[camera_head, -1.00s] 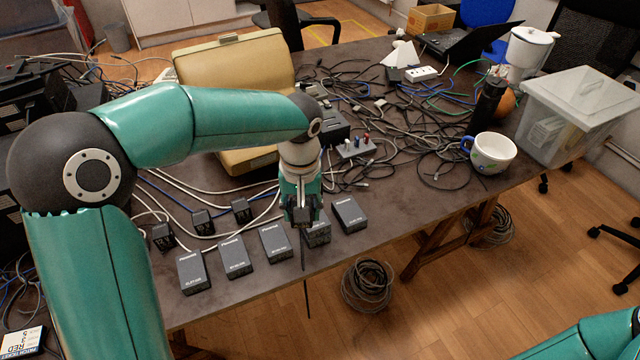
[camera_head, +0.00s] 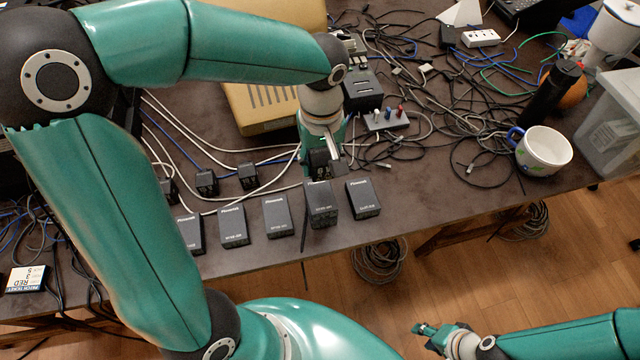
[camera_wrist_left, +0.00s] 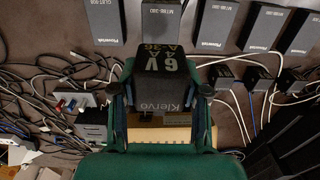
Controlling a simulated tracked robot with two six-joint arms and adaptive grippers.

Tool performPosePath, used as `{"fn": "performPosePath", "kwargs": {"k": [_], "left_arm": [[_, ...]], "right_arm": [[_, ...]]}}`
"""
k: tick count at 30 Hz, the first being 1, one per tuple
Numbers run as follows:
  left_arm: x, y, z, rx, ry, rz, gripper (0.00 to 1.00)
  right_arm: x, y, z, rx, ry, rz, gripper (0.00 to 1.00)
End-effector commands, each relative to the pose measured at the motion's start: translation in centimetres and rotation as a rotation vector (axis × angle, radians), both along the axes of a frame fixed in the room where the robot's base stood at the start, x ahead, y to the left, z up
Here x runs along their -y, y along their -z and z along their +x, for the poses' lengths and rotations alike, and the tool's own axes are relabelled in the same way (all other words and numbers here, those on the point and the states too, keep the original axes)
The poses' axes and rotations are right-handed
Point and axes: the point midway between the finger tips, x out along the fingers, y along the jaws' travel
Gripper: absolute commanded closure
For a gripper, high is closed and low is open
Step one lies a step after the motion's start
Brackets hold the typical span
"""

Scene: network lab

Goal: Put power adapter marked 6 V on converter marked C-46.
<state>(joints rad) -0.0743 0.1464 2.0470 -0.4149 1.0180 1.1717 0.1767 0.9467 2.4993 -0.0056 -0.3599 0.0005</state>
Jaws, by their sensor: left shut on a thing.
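My left gripper (camera_head: 322,160) is shut on a small black power adapter (camera_wrist_left: 163,78). In the left wrist view its face reads 6V, A-36 and Klervo. In the head view the gripper holds it just behind the fourth box from the left.
Other small black adapters (camera_head: 206,182) (camera_head: 247,176) stand behind the row at left, among white and blue cables. A beige case (camera_head: 265,105), a grey power strip (camera_head: 385,121) and a white mug (camera_head: 543,152) are farther back or right. Tangled cables cover the table's middle.

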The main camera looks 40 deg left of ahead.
Motion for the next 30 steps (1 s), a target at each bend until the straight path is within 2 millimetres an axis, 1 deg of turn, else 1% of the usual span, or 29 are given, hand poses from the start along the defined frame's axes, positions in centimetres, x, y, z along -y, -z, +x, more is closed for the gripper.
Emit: {"fn": "performPosePath", "kwargs": {"k": [1, 4, 6, 13, 19, 22, 30], "left_arm": [[0.0, 1.4, -0.2, -0.007, 0.000, -0.001, 0.96], [-0.1, 3.3, -0.1, -0.005, 0.000, 0.000, 0.96], [-0.1, 4.2, -0.1, -0.003, -0.001, 0.000, 0.96], [-0.1, 5.9, -0.1, -0.001, -0.001, 0.000, 0.96], [-0.1, 8.7, -0.1, -0.002, -0.001, 0.001, 0.96], [-0.1, 9.3, -0.1, 0.000, -0.002, 0.000, 0.96], [-0.1, 9.4, 0.0, 0.002, -0.002, -0.001, 0.96]], "right_arm": [[0.0, 0.1, 0.0, 0.000, 0.000, 0.000, 0.60], [0.0, 0.2, 0.0, 0.000, 0.000, 0.000, 0.60], [0.0, 0.2, 0.0, 0.001, 0.000, 0.000, 0.60], [0.0, 0.3, 0.0, 0.001, 0.000, 0.000, 0.60], [0.0, 0.5, 0.0, 0.001, 0.000, 0.000, 0.60], [0.0, 0.5, 0.0, 0.001, 0.000, 0.000, 0.60], [0.0, 0.6, 0.0, 0.001, 0.000, 0.000, 0.60]]}}
